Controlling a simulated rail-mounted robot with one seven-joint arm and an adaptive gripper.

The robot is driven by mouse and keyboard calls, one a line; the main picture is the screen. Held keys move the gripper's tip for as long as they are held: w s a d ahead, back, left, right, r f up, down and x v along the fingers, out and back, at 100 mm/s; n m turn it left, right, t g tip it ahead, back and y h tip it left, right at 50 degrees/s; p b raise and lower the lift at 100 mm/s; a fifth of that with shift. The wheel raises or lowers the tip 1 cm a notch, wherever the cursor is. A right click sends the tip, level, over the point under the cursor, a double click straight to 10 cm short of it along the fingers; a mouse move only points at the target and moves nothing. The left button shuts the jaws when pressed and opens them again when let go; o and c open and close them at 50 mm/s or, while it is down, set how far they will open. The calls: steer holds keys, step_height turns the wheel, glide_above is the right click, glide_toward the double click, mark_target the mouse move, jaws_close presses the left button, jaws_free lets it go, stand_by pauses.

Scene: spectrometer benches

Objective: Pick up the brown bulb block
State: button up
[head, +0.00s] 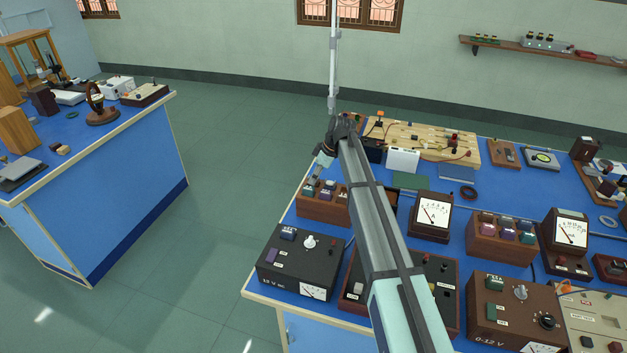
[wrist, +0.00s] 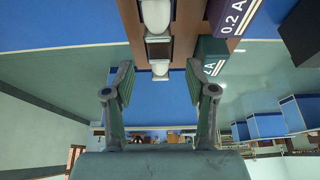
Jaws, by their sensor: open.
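In the head view, a brown wooden rack (head: 321,208) stands at the bench's left edge, holding small coloured blocks. I cannot tell there which is the brown bulb block. In the head view, my gripper (head: 316,172) is just above the rack, partly hidden by my arm.
A purple block (wrist: 234,16) marked 0.2 A and a green block (wrist: 210,55) stand beside the brown piece. A black power supply (head: 300,258) is in front of the rack, a white box (head: 403,160) behind. Another brown rack (head: 500,248) stands right. Open floor lies left.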

steer(key=shift+w+a+f, duration=0.1)
steer(key=shift+a+f, duration=0.15)
steer(key=shift+f, duration=0.3)
jaws_close()
steer(key=shift+r, duration=0.15)
